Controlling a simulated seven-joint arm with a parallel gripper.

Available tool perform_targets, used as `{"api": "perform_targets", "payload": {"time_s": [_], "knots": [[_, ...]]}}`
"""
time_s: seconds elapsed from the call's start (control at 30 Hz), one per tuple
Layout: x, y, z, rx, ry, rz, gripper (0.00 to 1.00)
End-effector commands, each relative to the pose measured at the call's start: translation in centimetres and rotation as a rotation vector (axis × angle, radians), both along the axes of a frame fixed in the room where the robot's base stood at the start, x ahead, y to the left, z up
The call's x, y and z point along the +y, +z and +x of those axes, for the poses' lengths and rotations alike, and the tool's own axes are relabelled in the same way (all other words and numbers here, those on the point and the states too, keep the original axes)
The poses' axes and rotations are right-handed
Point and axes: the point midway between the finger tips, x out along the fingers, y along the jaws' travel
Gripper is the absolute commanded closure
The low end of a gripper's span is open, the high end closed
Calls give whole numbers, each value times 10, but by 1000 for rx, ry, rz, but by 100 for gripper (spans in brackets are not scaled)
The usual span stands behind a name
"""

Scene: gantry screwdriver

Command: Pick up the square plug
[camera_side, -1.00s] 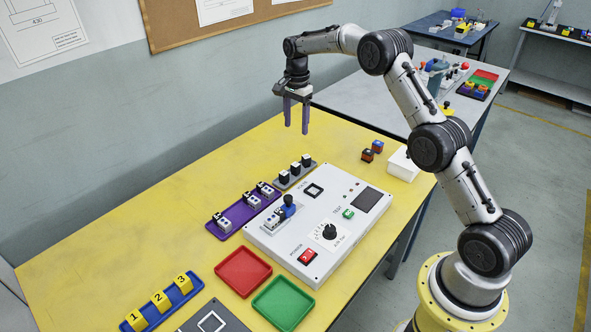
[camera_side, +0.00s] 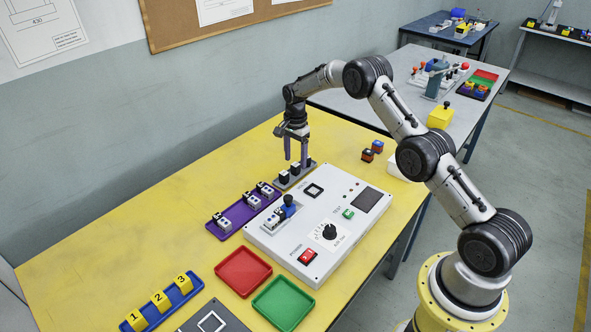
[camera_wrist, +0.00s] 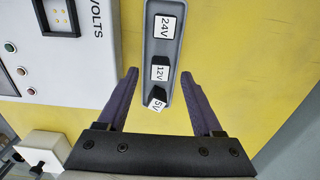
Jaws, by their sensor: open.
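Three dark square plugs with white tops stand in a row in a grey holder (camera_side: 298,180). In the wrist view the holder (camera_wrist: 174,52) runs down the middle, with the plugs labelled 24V (camera_wrist: 165,27), 12V (camera_wrist: 160,73) and 5V (camera_wrist: 157,102). My gripper (camera_side: 296,165) is low over the holder in the side view. In the wrist view my gripper (camera_wrist: 159,73) is open, one finger on each side of the row, with the fingertips level with the 12V plug. Nothing is held. The fingers partly hide the plugs in the side view.
A white panel (camera_side: 290,255) with a square VOLTS socket (camera_side: 314,190) lies beside the holder. A purple tray (camera_side: 232,222) with several plugs, a red tray (camera_side: 243,272) and a green tray (camera_side: 284,303) are nearby. The yellow table behind the holder is clear.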

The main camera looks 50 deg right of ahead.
Motion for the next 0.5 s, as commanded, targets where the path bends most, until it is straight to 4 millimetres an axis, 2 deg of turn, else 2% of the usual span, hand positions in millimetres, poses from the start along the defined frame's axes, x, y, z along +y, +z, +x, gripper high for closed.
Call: {"api": "perform_targets", "payload": {"time_s": [0.13,0.4,0.43,0.5], "knots": [[0,-15,0,-1,0,0,32],[0,-18,0,-2,0,-1,32],[0,-18,0,-2,0,-1,34],[0,-18,0,-2,0,-1,47]]}}
